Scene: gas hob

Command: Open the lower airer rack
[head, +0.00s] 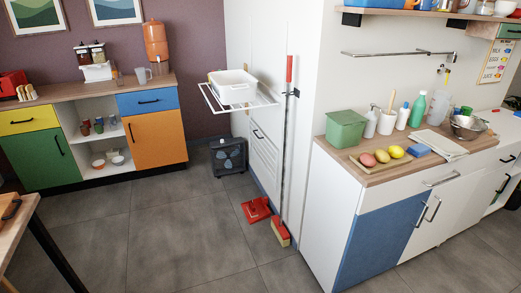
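The lower airer rack (264,160) is a white barred panel lying flat and upright against the white wall in the middle of the head view. A dark bar like a handle (258,135) shows near its top. Above it, an upper rack (211,101) of white wire sticks out level from the same wall. A white tub (235,84) stands on the upper rack. Neither of my grippers is in view.
A dark heater-like box (229,157) is on the floor behind. The grey floor (170,225) in front is open. A counter (375,172) stands at right.

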